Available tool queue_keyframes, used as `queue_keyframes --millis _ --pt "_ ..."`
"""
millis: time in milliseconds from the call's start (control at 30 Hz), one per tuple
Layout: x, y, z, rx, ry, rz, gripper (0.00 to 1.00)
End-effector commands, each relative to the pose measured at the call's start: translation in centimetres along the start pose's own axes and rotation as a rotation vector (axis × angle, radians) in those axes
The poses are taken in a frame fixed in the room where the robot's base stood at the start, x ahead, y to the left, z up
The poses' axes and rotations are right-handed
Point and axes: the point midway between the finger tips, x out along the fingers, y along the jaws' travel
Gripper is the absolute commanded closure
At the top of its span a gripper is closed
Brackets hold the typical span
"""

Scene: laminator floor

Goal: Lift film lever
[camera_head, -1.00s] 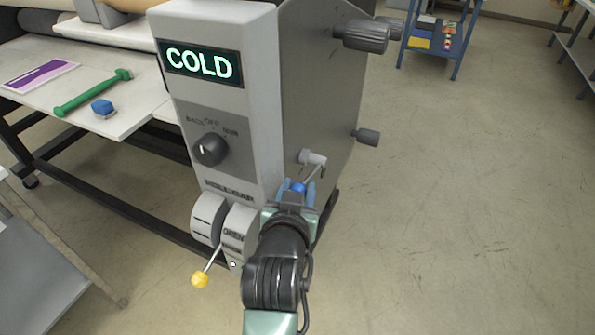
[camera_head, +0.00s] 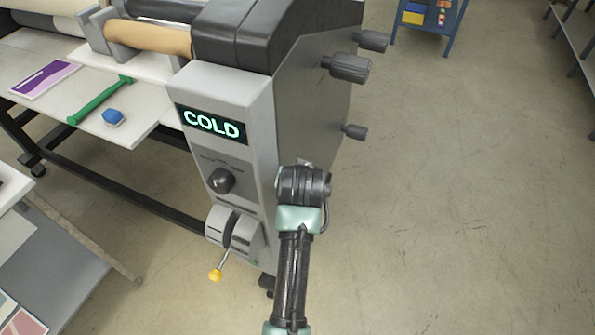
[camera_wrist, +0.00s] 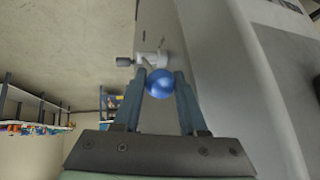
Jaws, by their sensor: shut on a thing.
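A lever with a blue ball knob (camera_wrist: 160,84) is on the side of the grey machine (camera_head: 235,90). In the wrist view the ball sits between the two fingers of my gripper (camera_wrist: 160,78), which is shut on it. The light pivot fitting (camera_wrist: 150,60) shows just beyond the ball. In the head view my wrist and forearm hide the gripper, the knob and most of the lever, so its exact angle cannot be told there. A second lever with a yellow knob (camera_head: 215,275) hangs down at the machine's front.
The machine's front has a lit COLD display (camera_head: 211,123) and a black dial (camera_head: 221,180). Dark knobs (camera_head: 346,67) stick out of its right side. The floor at right is clear.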

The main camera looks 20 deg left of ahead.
Motion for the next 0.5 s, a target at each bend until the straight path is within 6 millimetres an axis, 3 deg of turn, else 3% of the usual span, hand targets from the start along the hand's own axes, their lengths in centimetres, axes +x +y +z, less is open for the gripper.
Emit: queue_keyframes --millis 500 --pt "-0.22 -0.03 -0.45 0.018 -0.062 -0.003 1.00"
